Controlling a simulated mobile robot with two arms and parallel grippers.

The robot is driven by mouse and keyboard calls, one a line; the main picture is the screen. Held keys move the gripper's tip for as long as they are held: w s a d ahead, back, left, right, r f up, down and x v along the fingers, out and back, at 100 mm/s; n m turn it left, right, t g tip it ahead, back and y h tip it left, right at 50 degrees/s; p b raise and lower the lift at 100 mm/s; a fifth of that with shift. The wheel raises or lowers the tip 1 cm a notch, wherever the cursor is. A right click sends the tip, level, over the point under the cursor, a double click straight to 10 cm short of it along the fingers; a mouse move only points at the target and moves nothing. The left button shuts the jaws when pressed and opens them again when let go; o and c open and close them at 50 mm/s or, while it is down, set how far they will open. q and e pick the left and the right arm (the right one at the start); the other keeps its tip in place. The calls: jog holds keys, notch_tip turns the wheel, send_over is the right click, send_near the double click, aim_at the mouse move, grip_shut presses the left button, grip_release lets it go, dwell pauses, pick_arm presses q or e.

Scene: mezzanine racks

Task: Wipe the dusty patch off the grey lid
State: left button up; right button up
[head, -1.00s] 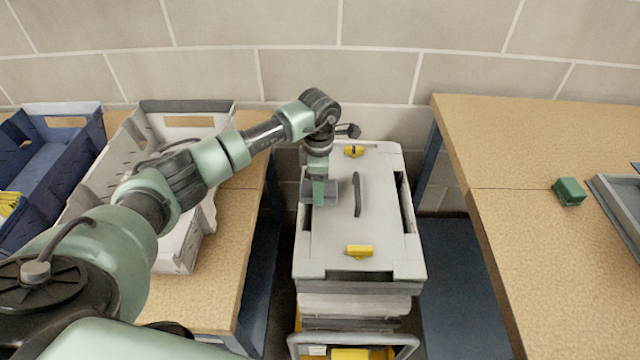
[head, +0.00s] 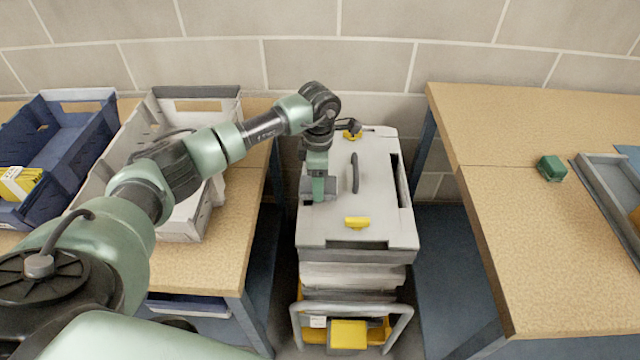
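The grey lid (head: 372,222) lies on top of a stack of grey crates between two wooden benches. It has a dark handle (head: 355,173) in its middle and a yellow latch at the near side (head: 357,222) and another at the far side (head: 352,134). My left gripper (head: 318,198) points down at the lid's left part, left of the handle. Its fingertips are hidden by its own body, so I cannot see whether it is open or holds anything. I cannot make out a dusty patch on the visible lid. My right gripper is not in view.
A grey bin (head: 186,228) and a blue bin (head: 62,188) with a yellow item (head: 18,183) stand on the left bench. A green block (head: 551,168) and a grey tray (head: 607,195) are on the right bench. A cart with a grey handle (head: 399,328) carries the stack.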

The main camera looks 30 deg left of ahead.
pick_arm(q)
jog(key=shift+w+a+r+p, duration=0.15)
jog(key=shift+r+p, duration=0.2)
jog(key=shift+r, duration=0.25)
jog(key=shift+w+a+r+p, duration=0.15)
jog(key=shift+r+p, duration=0.2)
jog(key=shift+r, duration=0.25)
jog(key=shift+s+d+r+p, duration=0.15)
jog(key=shift+r+p, duration=0.8)
jog(key=shift+r, duration=0.8)
